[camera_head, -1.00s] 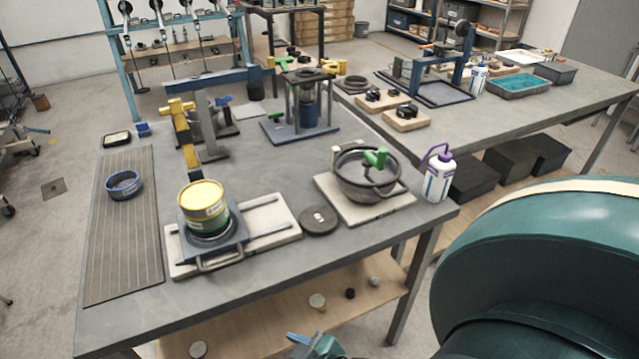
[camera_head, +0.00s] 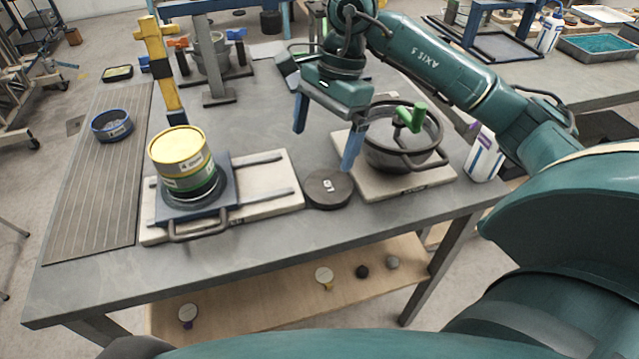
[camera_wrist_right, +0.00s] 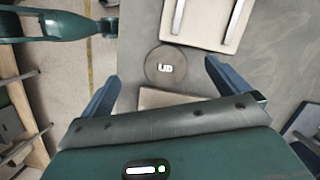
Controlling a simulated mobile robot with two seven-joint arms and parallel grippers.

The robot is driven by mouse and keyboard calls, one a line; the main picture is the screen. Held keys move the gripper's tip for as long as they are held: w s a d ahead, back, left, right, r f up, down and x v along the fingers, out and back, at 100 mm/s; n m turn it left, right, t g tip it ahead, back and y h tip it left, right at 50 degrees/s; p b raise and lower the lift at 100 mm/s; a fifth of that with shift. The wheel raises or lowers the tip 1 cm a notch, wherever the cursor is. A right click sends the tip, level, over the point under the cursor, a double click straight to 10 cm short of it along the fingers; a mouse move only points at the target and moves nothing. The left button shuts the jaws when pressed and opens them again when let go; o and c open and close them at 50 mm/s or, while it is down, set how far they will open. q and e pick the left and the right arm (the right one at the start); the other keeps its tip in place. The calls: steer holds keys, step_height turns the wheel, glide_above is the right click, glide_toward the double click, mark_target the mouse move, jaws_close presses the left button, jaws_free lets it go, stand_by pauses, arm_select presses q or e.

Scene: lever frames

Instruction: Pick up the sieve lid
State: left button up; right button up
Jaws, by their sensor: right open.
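The sieve lid (camera_head: 328,189) is a flat, dark grey disc with a white label. It lies on the bench between the sieve stack's base and the board under the pot. In the right wrist view the lid (camera_wrist_right: 166,66) shows ahead of the fingers, with "LID" on its label. My right gripper (camera_head: 325,143) is open and empty, with blue fingers pointing down, above and behind the lid. In the right wrist view its fingers (camera_wrist_right: 162,76) stand wide to either side of the lid, apart from it. My left gripper is not in view.
A sieve stack with a yellow top (camera_head: 180,146) stands on a sliding plate at left. A dark pot with a green handle (camera_head: 385,150) stands close right of the lid. A white bottle (camera_head: 484,155) is farther right. A blue-rimmed sieve (camera_head: 112,126) sits on the ribbed mat.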

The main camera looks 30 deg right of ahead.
steer(key=d+h, duration=0.1)
steer(key=d, duration=0.1)
glide_above(329, 185)
steer(key=shift+h, duration=0.3)
steer(key=f, duration=0.6)
steer(key=shift+w+d+f, duration=0.1)
steer(key=shift+d+f, duration=0.15)
steer(key=shift+d, duration=0.15)
steer(key=f, duration=0.2)
steer(key=f+p, duration=0.1)
steer(key=f, duration=0.1)
steer(key=shift+a+f, duration=0.1)
steer(key=shift+a, duration=0.25)
steer(key=shift+f, duration=0.55)
steer(key=shift+c, duration=0.6)
